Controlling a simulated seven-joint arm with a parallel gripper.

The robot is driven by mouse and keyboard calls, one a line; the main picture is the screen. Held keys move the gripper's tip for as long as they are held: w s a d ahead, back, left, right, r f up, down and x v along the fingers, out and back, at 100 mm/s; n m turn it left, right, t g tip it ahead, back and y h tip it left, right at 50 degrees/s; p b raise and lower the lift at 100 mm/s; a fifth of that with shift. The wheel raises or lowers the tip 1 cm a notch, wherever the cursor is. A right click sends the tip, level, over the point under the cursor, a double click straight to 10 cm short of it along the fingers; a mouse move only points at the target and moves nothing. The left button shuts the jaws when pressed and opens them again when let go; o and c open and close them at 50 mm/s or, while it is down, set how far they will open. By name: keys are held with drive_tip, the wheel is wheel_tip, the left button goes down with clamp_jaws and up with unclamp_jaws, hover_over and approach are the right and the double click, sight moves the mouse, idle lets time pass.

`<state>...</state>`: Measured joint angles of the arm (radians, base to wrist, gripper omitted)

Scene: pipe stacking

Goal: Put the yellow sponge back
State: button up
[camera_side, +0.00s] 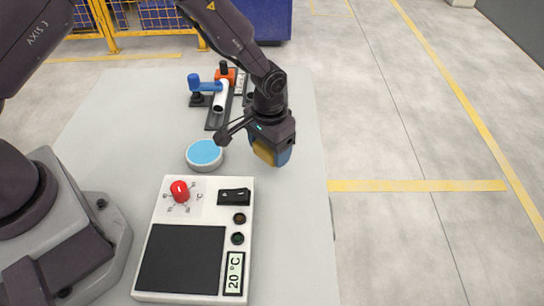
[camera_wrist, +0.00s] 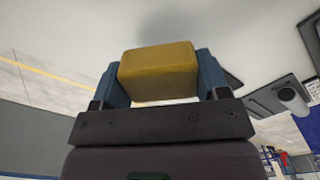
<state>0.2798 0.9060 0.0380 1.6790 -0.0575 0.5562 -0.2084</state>
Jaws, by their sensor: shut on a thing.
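The yellow sponge (camera_wrist: 158,72) is a block held between the two blue fingers of my gripper (camera_wrist: 160,80) in the wrist view. In the side view the sponge (camera_side: 264,153) shows partly, behind a finger of my gripper (camera_side: 273,155). My gripper is shut on it above the right part of the table, to the right of a round white dish with a blue top (camera_side: 204,152). I cannot tell exactly how high the sponge is above the table.
A control box (camera_side: 238,275) with a red knob (camera_side: 180,191) and black plate stands at the front. A pipe assembly with blue (camera_side: 207,85), white and orange parts stands on dark bases at the back. The grey table (camera_side: 300,230) is clear at right; its right edge is close.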

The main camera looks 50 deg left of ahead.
drive_tip(key=shift+w+f, duration=0.25)
drive_tip(key=shift+f, duration=0.1)
drive_tip(key=shift+w+d+f, duration=0.1)
drive_tip(key=shift+f, duration=1.45)
drive_tip(key=o, duration=0.8)
drive_tip(key=shift+f, duration=0.15)
drive_tip(key=shift+o, duration=0.2)
wheel_tip(320, 180, up, 12)
drive_tip(key=shift+r, duration=0.2)
